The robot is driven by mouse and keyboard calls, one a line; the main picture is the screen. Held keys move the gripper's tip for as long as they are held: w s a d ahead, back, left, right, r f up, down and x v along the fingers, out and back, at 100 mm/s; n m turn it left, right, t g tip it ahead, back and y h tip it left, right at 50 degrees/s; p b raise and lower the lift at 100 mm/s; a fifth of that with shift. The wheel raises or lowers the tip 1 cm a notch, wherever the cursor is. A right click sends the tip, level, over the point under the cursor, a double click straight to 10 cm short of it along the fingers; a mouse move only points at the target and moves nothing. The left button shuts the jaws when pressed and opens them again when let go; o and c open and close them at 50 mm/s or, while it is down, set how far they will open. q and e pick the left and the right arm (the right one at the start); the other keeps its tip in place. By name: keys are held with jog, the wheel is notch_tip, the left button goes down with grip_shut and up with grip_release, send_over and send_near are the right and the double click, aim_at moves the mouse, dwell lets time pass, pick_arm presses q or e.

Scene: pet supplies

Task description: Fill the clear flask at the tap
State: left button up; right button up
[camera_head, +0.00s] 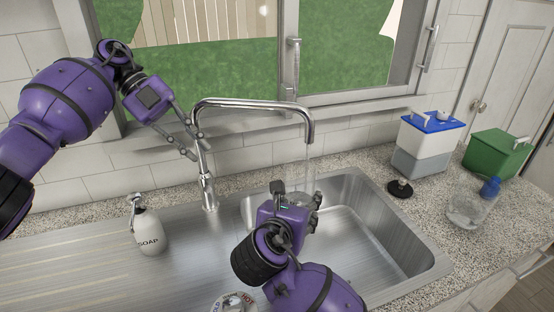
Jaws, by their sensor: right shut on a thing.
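The chrome tap (255,104) arches over the steel sink (400,255). Its spout ends above the basin, with a faint clear streak below it that may be water. My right gripper (300,196) is in the basin below the spout, shut on a see-through thing (309,176), which looks like the clear flask. Its outline is faint and partly hidden by the gripper; its water level cannot be told. My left gripper (196,146) is open and empty, its fingers spread close to the tap's upright pipe. Contact with the pipe cannot be told.
A soap bottle (149,231) stands left of the basin. A round knob marked cold and hot (234,303) shows at the bottom edge. On the right counter are a clear container with a blue top (467,208), a blue-white-grey box (423,143), a green box (496,154) and a black disc (400,188).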

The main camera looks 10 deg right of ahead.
aim_at(207, 188)
pick_arm(q)
jog(key=shift+r, duration=0.15)
grip_shut()
jog(key=w+f+n+t+y, duration=0.1)
jog(key=f+n+t+y, duration=0.1)
jog(key=n, duration=0.9)
jog(key=w+f+n+t+y, duration=0.1)
jog(key=f+n+t+y, duration=0.1)
jog(key=n, duration=1)
jog(key=w+f+n+t+y, duration=0.1)
jog(key=f+n+t+y, duration=0.1)
jog(key=n, duration=1)
jog(key=shift+f, duration=0.75)
